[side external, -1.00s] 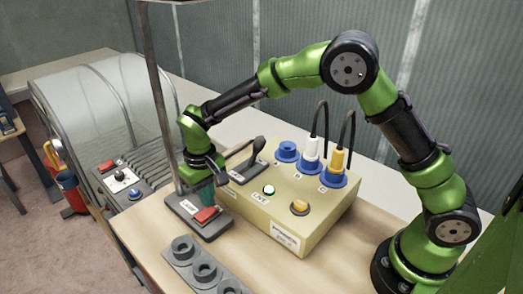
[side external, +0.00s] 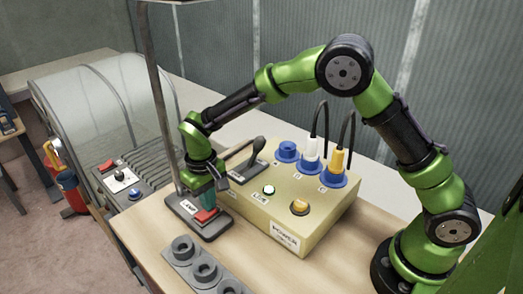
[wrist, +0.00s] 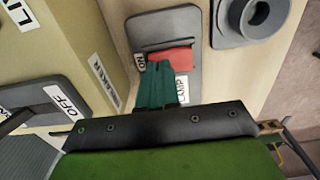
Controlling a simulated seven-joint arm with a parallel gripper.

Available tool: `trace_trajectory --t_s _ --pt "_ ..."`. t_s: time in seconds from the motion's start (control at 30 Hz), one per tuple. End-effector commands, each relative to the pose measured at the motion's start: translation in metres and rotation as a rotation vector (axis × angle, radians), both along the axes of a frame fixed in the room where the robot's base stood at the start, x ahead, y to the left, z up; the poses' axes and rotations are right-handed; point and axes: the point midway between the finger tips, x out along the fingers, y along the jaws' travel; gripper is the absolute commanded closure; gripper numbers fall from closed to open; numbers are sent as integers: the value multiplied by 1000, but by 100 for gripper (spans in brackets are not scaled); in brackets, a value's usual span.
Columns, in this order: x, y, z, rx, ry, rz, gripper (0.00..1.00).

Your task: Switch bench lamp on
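The bench lamp switch is a dark grey plate (side external: 214,232) with a red rocker (side external: 206,215) and a LAMP label, on the wooden bench beside the yellow box. In the wrist view the plate (wrist: 165,25) shows the red rocker (wrist: 177,57), with ON at its left end and LAMP below. My gripper (side external: 207,205) points down at the rocker. In the wrist view its teal fingers (wrist: 158,70) lie side by side, closed with nothing between them, and their tips overlap the rocker's left part. They look in contact or very close; which I cannot tell. The lamp itself is not identifiable.
A grey ring holder (side external: 203,270) lies in front. A metal post (side external: 160,100) rises close behind the gripper.

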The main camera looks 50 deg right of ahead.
Motion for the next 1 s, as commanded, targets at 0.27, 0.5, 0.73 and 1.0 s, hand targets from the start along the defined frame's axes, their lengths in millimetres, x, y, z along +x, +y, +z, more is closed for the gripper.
trace_trajectory --t_s 0.27,0.5,0.73,1.0 --pt "-1 1 -3 1 1 1 100" --pt "0 1 13 3 -2 1 100" --pt "0 1 31 1 -2 1 100" --pt "0 1 53 2 -2 1 100"
